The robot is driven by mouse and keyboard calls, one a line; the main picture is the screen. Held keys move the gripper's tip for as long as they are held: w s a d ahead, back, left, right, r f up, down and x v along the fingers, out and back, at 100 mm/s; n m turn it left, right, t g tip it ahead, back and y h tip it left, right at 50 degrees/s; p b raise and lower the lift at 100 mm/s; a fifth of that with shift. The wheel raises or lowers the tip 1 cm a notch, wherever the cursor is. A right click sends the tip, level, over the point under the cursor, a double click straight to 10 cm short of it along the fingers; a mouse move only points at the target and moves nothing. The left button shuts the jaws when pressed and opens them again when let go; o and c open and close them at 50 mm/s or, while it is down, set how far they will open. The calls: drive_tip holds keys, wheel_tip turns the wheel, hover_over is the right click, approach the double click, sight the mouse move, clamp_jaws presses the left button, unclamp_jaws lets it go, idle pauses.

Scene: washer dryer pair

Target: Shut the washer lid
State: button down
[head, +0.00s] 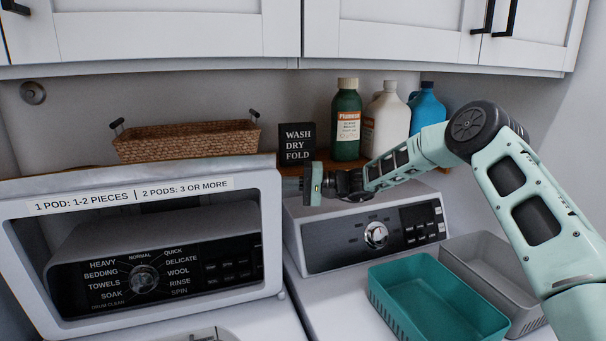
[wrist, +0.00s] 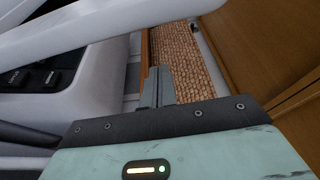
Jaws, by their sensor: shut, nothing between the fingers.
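The washer lid (head: 273,215) stands raised on the left machine, a white frame around a clear window. The washer's control panel (head: 150,275) shows through the window. My gripper (head: 290,184) is at the lid's upper right side, pointing left, near the shelf edge. Its fingers (wrist: 158,75) are shut and empty in the wrist view. A white bar (wrist: 110,28), seemingly the lid's frame, crosses the wrist view's upper left, close to the fingertips. I cannot tell whether they touch it.
A wicker basket (head: 185,142) sits on the wooden shelf behind the lid. A black sign (head: 297,144) and several bottles (head: 346,125) stand to its right. Teal (head: 435,305) and grey (head: 490,268) bins rest on the right machine. White cabinets (head: 150,30) hang overhead.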

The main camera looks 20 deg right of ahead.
drive_tip(key=s+p, duration=0.1)
drive_tip(key=s, duration=0.1)
drive_tip(key=s+p, duration=0.1)
drive_tip(key=s, duration=0.1)
drive_tip(key=shift+d+f, duration=0.15)
drive_tip(key=shift+f, duration=0.05)
